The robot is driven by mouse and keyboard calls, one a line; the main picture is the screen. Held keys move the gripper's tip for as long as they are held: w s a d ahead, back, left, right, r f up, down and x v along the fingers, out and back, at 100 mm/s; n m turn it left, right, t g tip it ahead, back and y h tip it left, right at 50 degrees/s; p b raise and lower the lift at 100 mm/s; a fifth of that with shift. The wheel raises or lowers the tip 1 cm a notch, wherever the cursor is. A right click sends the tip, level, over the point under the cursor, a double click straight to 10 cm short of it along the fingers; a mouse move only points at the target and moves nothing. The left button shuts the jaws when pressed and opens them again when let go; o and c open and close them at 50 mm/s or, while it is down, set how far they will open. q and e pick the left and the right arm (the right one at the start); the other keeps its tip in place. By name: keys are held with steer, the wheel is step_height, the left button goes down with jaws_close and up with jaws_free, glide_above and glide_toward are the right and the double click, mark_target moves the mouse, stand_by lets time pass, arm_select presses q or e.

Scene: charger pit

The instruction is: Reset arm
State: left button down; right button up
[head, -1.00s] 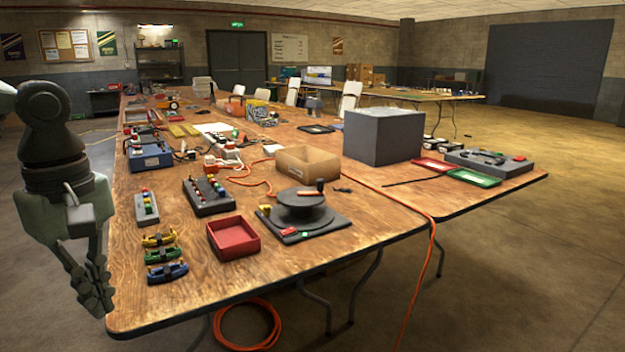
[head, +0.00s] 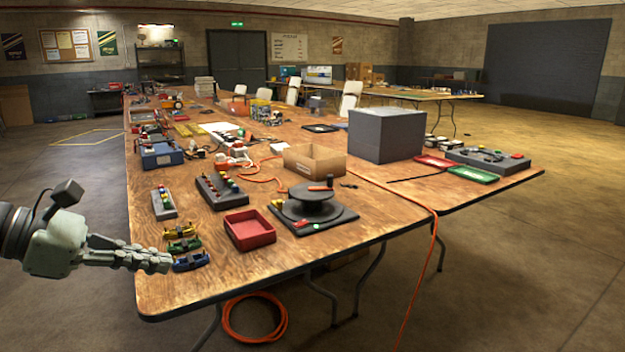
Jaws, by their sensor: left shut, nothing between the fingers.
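My left gripper (head: 150,260) comes in from the left edge of the head view. It is shut and empty, its fingers pointing right over the table's near left edge. The fingertips lie just left of the blue clamp-like piece (head: 190,262) in the picture; I cannot tell whether they touch it. A green piece (head: 184,245) and a yellow piece (head: 179,231) lie behind the blue one. My right gripper is not in view.
The wooden table (head: 230,285) holds a red tray (head: 250,230), a black turntable (head: 312,207), a cardboard box (head: 314,161) and a large grey box (head: 386,136). An orange cable (head: 433,250) hangs over the front edge. Floor at left is clear.

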arm_select(q)
steer(key=w+a+f+n+t+y+p, duration=0.15)
steer(key=a+f+n+t+y, duration=0.3)
steer(key=a+n, duration=0.55)
steer(key=w+a+f+n+t+y, duration=0.3)
steer(key=a+n+t, duration=0.3)
steer(key=n, duration=0.7)
steer(key=s+a+f+n+g+y, duration=0.1)
steer(key=s+a+f+n+y, duration=0.15)
steer(key=f+n, duration=0.3)
steer(key=s+a+f+n+g+y, duration=0.2)
steer(key=f+n+y, duration=0.1)
steer(key=f+n, duration=0.25)
steer(key=s+d+f+n+g+y, duration=0.15)
steer(key=s+f+n+g, duration=0.35)
steer(key=f, duration=0.6)
steer(key=s+d+f+n+g+h, duration=0.3)
steer(key=s+d+f+n+g, duration=0.2)
steer(key=s+d+f, duration=0.8)
steer(key=s+d+n+p, duration=0.1)
steer(key=s+d+n, duration=0.1)
steer(key=shift+d+n+g, duration=0.3)
steer(key=shift+d+g, duration=0.05)
steer(key=shift+d, duration=0.05)
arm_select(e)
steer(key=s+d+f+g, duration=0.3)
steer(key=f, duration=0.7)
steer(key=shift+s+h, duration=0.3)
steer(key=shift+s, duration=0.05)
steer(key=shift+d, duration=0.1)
